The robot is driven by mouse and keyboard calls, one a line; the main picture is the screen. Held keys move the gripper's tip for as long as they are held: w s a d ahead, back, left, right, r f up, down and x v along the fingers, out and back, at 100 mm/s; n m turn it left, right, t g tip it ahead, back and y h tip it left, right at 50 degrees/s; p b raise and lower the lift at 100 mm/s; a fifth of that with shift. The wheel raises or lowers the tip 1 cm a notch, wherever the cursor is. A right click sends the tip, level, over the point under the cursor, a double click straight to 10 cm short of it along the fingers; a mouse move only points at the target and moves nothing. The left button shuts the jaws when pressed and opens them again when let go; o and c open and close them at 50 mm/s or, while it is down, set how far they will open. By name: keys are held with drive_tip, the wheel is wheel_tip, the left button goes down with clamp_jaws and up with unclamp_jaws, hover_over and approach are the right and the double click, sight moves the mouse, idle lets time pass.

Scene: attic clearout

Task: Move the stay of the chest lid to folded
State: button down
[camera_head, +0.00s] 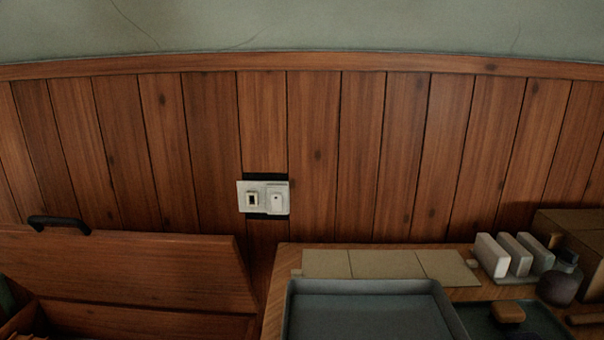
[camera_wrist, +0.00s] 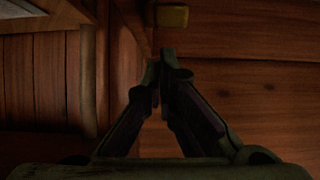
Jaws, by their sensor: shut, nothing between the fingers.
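The wooden chest lid (camera_head: 120,270) stands raised at the lower left of the head view, with a dark handle (camera_head: 60,222) on its top edge. In the wrist view my gripper (camera_wrist: 161,62) points up the picture, its two dark fingers shut with nothing between them. Just beyond the fingertips is a small yellowish, brass-like piece (camera_wrist: 172,16). It may be part of the lid's stay, but I cannot tell for sure. Whether the fingertips touch it is unclear in the dim light. My gripper does not show in the head view.
Right of the chest, a wooden table (camera_head: 274,300) holds a grey tray (camera_head: 365,287), flat tan panels (camera_head: 378,264), several white upright blocks (camera_head: 492,256) and a brown box (camera_head: 575,235). A panelled wall with a switch plate (camera_head: 263,198) stands behind. Wooden surfaces surround my gripper closely.

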drive_tip(key=shift+f, duration=0.1)
idle(0.6)
drive_tip(key=shift+s+f+b, duration=0.4)
drive_tip(key=shift+f+b, duration=0.3)
drive_tip(key=shift+f, duration=0.2)
drive_tip(key=shift+s+f+b, duration=0.35)
drive_tip(key=shift+f+b, duration=0.3)
drive_tip(key=shift+f, duration=0.25)
drive_tip(key=shift+s+f+b, duration=0.4)
drive_tip(key=shift+f+b, duration=0.3)
drive_tip(key=shift+f, duration=0.3)
drive_tip(key=shift+w+r+p, duration=0.25)
drive_tip(key=shift+r+p, duration=0.25)
drive_tip(key=shift+r, duration=0.1)
drive_tip(key=p+v, duration=0.3)
drive_tip(key=v, duration=0.4)
drive_tip(key=shift+w+a+r, duration=0.1)
drive_tip(key=shift+w, duration=0.05)
